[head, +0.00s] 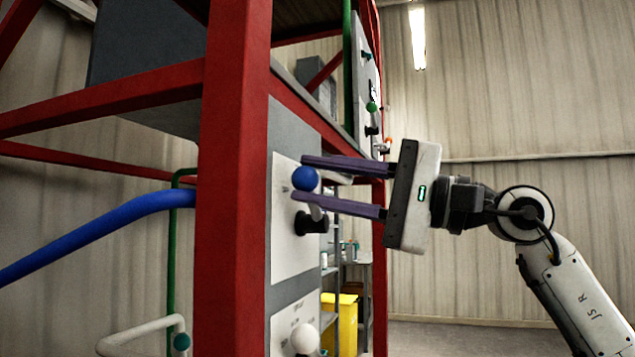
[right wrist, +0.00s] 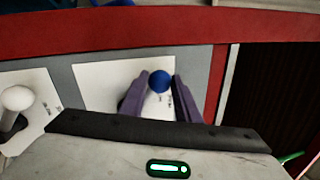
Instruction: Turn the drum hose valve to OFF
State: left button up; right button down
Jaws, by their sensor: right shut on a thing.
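A valve lever with a blue ball knob (head: 306,179) stands out from a white plate (head: 285,250) on the grey panel. Its pale stem runs down from the knob to a black pivot (head: 312,223), so the lever points up, slightly tilted to the left. My right gripper (head: 299,177) reaches in from the right, its two purple fingers shut on the knob, one above and one below. In the right wrist view the knob (right wrist: 160,82) shows between the fingertips. The plate's markings are too small to read. My left gripper is not in view.
A red frame post (head: 233,200) stands just left of the plate. Below is another lever with a white knob (head: 305,338). Farther back is a panel with a green knob (head: 372,107). A blue hose (head: 100,234) runs at the left. A yellow bin (head: 348,325) stands behind.

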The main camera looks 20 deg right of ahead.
jog(key=c, duration=1.4)
grip_release()
jog(key=shift+f, duration=0.1)
jog(key=shift+o, duration=0.2)
jog(key=shift+s+d, duration=0.15)
jog(key=shift+d, duration=0.05)
jog(key=b+v, duration=0.2)
jog(key=v, duration=0.8)
